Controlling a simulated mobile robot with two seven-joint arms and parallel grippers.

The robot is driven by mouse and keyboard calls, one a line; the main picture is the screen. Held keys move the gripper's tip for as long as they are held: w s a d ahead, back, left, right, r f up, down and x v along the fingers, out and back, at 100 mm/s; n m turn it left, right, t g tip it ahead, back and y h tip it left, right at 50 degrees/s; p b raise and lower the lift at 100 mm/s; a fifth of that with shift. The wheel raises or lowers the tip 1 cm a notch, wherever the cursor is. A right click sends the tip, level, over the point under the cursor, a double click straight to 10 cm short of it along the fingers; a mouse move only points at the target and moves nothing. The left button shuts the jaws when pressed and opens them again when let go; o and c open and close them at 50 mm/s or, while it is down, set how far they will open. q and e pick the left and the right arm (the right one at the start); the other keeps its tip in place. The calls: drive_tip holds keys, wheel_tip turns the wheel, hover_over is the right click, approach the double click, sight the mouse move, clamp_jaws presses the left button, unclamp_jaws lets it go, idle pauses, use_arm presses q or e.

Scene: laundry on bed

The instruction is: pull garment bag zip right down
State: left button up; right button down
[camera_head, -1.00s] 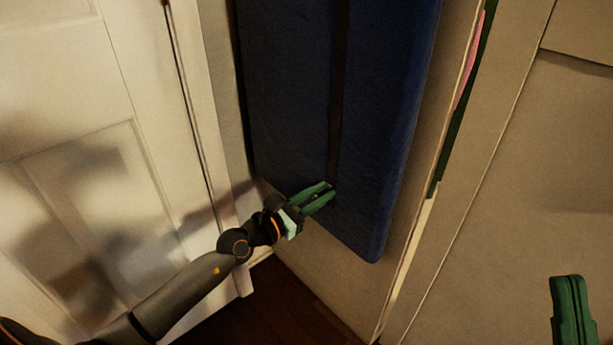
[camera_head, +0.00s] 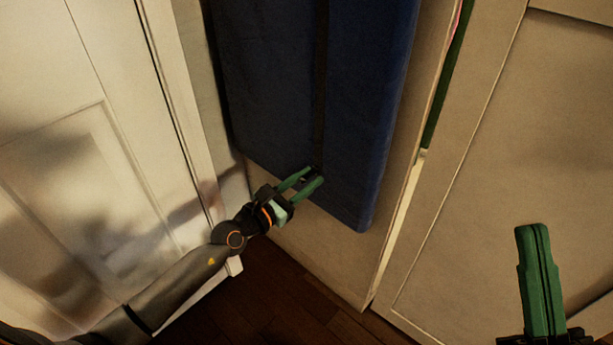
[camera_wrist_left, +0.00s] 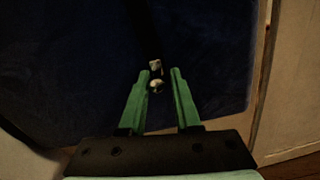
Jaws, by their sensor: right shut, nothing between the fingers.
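The dark blue garment bag (camera_head: 360,120) hangs upright, with a dark vertical zip strip (camera_head: 320,80) down its front. In the left wrist view, a small pale metal zip pull (camera_wrist_left: 156,86) sits at the lower end of the dark strip. My left gripper (camera_head: 314,175) is at the lower part of the bag. In the left wrist view its green fingers (camera_wrist_left: 159,73) stand apart on either side of the pull, with gaps showing. My right gripper (camera_head: 532,228) is shut and empty at the lower right, away from the bag.
A white panelled door (camera_head: 80,170) stands at the left. A pale cupboard panel (camera_head: 490,130) is at the right, with a narrow gap showing green and pink beside it. Dark wooden floor (camera_head: 290,300) shows below the bag.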

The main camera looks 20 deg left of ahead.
use_arm(q)
drive_tip(key=shift+o, duration=1.1)
drive_tip(key=shift+r, duration=0.2)
drive_tip(key=shift+a, duration=0.1)
drive_tip(key=v, duration=1.2)
drive_tip(key=shift+s, duration=0.25)
drive_tip(key=shift+f, duration=0.1)
